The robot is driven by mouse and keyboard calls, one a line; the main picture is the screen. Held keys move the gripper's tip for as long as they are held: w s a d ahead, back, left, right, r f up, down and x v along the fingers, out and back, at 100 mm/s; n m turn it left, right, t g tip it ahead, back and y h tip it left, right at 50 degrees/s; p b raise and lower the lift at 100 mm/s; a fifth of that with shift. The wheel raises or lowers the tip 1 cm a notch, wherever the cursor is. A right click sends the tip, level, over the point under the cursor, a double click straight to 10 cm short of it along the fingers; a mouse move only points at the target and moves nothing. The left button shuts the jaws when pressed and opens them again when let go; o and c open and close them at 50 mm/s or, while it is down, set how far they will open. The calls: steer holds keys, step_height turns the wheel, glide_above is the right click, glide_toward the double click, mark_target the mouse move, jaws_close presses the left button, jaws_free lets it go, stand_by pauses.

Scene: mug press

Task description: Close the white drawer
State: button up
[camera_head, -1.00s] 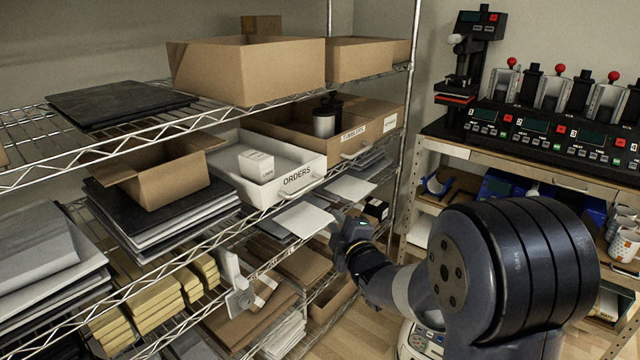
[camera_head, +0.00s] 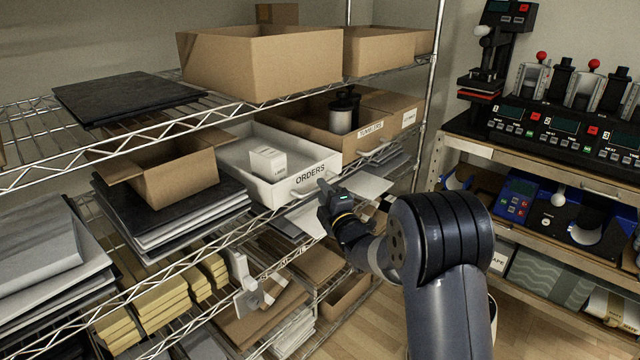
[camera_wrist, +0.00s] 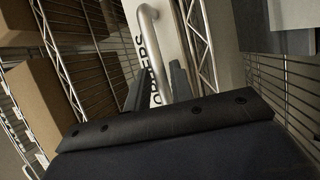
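The white drawer (camera_head: 262,190), labelled ORDERS, sits on the middle wire shelf with a small white box (camera_head: 267,163) inside. Its front stands out toward me at the shelf edge, and its open top shows. My gripper (camera_head: 326,190) is at the right end of the handle, just in front of the drawer. In the wrist view, the handle (camera_wrist: 153,45) runs between the two dark fingers of my gripper (camera_wrist: 157,85). The fingers are apart, with gaps showing beside the handle. Contact cannot be told.
A brown TUMBLERS box (camera_head: 345,143) stands right of the drawer, and an open cardboard box (camera_head: 178,175) on dark sheets stands left. Larger cartons (camera_head: 262,65) are on the shelf above. The shelf post (camera_head: 432,95) and the press bench (camera_head: 540,165) are to the right.

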steer(key=shift+x, duration=1)
steer(key=shift+c, duration=0.2)
jaws_close()
